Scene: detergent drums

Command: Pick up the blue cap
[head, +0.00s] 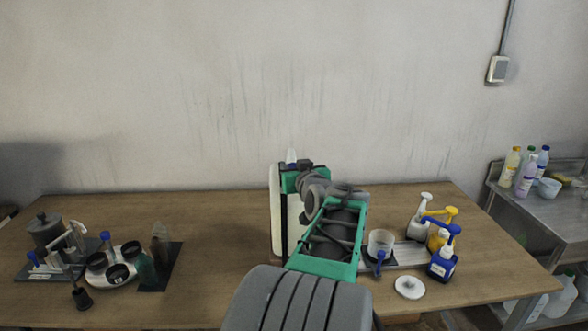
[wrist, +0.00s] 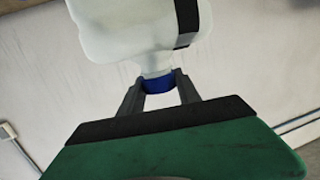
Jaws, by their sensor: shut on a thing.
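In the wrist view my gripper (wrist: 159,92) is shut on the blue cap (wrist: 158,81), with one dark finger on each side of it. The cap meets the neck of a pale, translucent drum (wrist: 135,28) with a black band; I see no gap between cap and neck. The drum's upper part runs out of the frame. In the head view my arm hides my fingertips and most of what lies behind it.
On the wooden table (head: 215,220), pots and blue-topped items stand at the left. At the right are a clear cup (head: 380,242), a white lid (head: 409,287), and white, yellow and blue (head: 442,265) pump bottles. A metal side table (head: 550,205) holds several bottles. The table's left middle is clear.

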